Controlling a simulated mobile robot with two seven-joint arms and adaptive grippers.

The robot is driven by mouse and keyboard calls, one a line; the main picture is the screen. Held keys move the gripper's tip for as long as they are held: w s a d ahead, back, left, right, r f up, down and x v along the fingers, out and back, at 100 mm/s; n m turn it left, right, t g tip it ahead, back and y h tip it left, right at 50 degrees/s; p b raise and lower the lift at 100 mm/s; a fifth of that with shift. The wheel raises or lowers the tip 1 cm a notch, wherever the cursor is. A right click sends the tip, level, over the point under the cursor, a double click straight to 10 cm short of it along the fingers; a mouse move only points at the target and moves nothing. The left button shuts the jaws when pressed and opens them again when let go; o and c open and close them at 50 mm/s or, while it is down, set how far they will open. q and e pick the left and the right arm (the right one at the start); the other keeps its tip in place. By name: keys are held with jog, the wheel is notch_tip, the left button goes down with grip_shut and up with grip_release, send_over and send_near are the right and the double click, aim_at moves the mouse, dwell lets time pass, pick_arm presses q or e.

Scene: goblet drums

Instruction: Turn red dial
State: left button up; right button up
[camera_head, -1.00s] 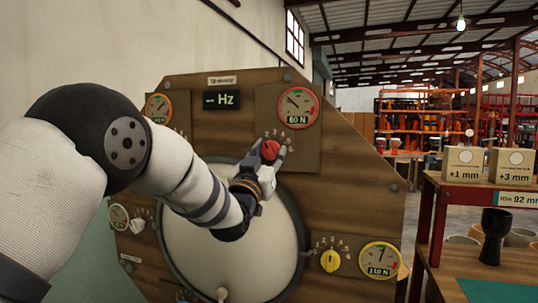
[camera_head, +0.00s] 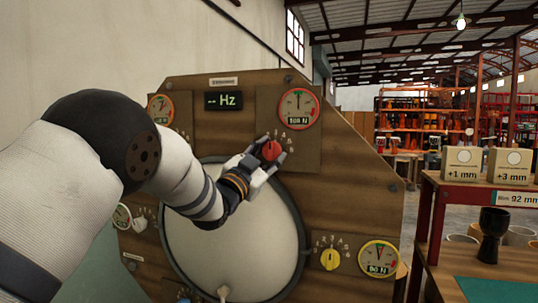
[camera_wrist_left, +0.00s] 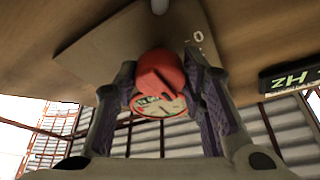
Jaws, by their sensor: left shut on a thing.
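The red dial (camera_head: 271,150) sits on the upper right of the wooden board, below a round red-rimmed gauge (camera_head: 299,108). My left gripper (camera_head: 266,156) is shut on the dial, reaching it from the lower left. In the left wrist view the red dial (camera_wrist_left: 161,76) lies between the two fingers of my left gripper (camera_wrist_left: 165,98). The gauge's needle points about straight up. Its small readout is too small to read surely. My right gripper does not show.
A large pale drumhead (camera_head: 235,245) fills the board's middle. A yellow dial (camera_head: 330,259) is at lower right with its gauge (camera_head: 379,258). A dark "-- Hz" display (camera_head: 222,101) is above. A shelf with a dark goblet drum (camera_head: 493,235) stands at right.

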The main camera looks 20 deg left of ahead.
pick_arm(q)
jog(key=shift+f, duration=0.15)
jog(key=o, duration=1.1)
jog(key=shift+o, duration=0.2)
jog(key=v, duration=1.2)
